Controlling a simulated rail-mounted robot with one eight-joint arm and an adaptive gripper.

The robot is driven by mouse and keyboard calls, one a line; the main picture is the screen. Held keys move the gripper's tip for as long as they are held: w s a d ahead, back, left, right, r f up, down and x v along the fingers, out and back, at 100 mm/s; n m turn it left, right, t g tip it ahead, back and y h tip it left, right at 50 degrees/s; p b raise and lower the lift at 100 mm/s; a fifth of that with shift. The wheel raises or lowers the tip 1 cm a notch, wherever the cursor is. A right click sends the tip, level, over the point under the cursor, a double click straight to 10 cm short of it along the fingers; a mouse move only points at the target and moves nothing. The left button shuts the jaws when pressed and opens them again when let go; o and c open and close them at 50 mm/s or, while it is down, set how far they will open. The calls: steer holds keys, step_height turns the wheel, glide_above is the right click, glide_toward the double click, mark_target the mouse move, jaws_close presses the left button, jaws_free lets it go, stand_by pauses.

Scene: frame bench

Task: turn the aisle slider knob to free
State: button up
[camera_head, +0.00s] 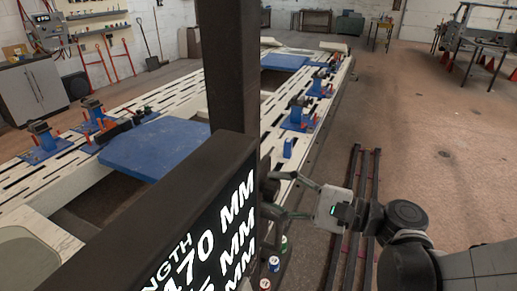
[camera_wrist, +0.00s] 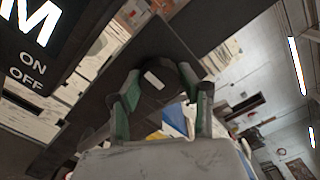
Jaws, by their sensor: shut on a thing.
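A dark round knob (camera_wrist: 178,76) with a pale mark on its face shows in the wrist view, between the fingers of my gripper (camera_wrist: 162,88). The fingers have green inner sides and are shut on the knob, one on each side. I cannot read a free or lock label on it. In the head view my gripper (camera_head: 268,197) reaches in from the right to the side of the dark display box. The box's edge hides its fingertips and the knob there.
The dark display box (camera_head: 222,170) and its post (camera_head: 232,70) stand close in front. Small coloured cylinders (camera_head: 274,263) are below my gripper. A white slotted frame bench (camera_head: 75,125) with blue plates lies behind. Dark rails (camera_head: 362,200) cross the open floor at right.

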steer(key=shift+n, duration=0.4)
steer(key=n+b, duration=0.1)
steer(key=n, duration=0.2)
steer(key=shift+n, duration=0.4)
steer(key=n+b, duration=0.1)
steer(key=n, duration=0.3)
steer(key=shift+n, duration=0.3)
steer(key=n, duration=0.4)
steer(key=shift+b, duration=0.4)
steer(key=shift+n, duration=2.3)
steer(key=o, duration=1.1)
steer(key=shift+r, duration=0.1)
steer(key=shift+o, duration=0.2)
